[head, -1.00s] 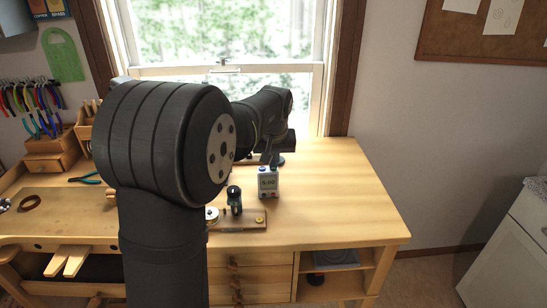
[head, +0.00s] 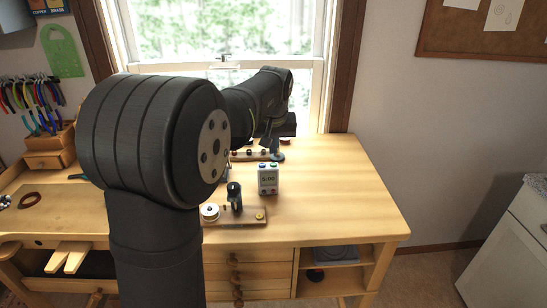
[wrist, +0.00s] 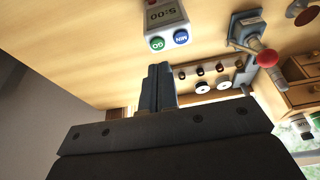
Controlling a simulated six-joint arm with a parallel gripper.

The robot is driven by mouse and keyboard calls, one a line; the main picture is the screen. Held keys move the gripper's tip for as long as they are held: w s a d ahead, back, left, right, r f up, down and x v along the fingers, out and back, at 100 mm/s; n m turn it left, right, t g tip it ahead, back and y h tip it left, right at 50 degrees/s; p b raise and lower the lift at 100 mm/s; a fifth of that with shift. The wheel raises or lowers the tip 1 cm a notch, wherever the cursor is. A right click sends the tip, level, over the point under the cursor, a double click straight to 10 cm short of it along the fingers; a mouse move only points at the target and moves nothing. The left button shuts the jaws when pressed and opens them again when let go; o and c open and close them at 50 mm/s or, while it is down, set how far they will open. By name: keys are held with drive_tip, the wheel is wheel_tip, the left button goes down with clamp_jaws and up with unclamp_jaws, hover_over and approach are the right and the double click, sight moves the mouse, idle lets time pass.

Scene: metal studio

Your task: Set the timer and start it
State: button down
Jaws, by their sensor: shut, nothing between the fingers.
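The timer (head: 268,180) is a small white-grey box standing upright on the bench. Its display reads 5:00. In the wrist view the timer (wrist: 166,14) is upside down, with a green GO button (wrist: 157,43) and a blue MIN button (wrist: 181,37) on its top. My gripper (wrist: 160,68) is shut and empty, its fingertips apart from both buttons and nearest the GO side. In the head view my gripper (head: 266,145) is above and behind the timer, partly hidden by my arm.
A wooden board (head: 240,217) with a dark knob and white disc lies in front of the timer. Behind it stand another board with knobs (wrist: 200,72) and a red-balled lever (wrist: 267,57). The bench (head: 340,190) is clear to the right.

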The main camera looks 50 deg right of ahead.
drive_tip(key=v, duration=0.9)
drive_tip(key=shift+r, duration=0.25)
